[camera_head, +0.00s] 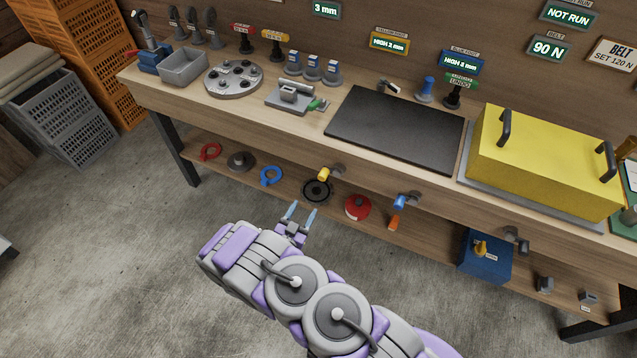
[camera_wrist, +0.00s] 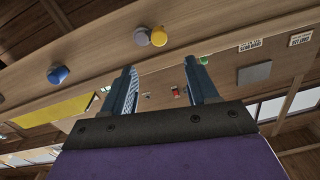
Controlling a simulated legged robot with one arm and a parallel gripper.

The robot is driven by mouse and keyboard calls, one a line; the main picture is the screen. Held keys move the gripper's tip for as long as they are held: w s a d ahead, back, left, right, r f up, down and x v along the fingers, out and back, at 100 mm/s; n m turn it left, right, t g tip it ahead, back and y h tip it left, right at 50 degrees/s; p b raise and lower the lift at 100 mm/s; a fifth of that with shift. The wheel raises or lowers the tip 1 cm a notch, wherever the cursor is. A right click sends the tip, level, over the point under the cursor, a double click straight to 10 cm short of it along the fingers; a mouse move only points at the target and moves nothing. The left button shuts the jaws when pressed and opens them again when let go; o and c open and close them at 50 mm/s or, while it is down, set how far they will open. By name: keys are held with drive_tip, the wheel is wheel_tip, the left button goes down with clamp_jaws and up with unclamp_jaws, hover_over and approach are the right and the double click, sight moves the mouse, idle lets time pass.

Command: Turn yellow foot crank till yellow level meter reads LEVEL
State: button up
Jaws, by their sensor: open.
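The yellow foot crank (camera_head: 324,174) sticks out from the front edge of the workbench, with a grey mount beside it. The yellow level meter (camera_head: 390,43) on the back wall reads HIGH 2 mm. My gripper (camera_head: 299,211) is open and empty, in front of the bench and below the crank in the head view. Its two fingers stand apart in the wrist view (camera_wrist: 160,70), with a gap between them and the crank.
The blue foot crank (camera_head: 400,202) sits further right on the bench edge, under the blue meter (camera_head: 461,62) reading HIGH 2 mm. The lower shelf (camera_head: 287,187) holds a black disc, a red round object and rings. A yellow cover (camera_head: 545,150) stands on the bench. The floor in front is clear.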

sight(321, 179)
drive_tip(key=b+x, duration=0.3)
drive_tip(key=x, duration=1)
drive_tip(key=shift+w+d, duration=0.3)
drive_tip(key=shift+a, duration=0.1)
drive_tip(key=c, duration=1)
drive_tip(key=shift+c, duration=0.2)
drive_tip(key=shift+n, duration=0.3)
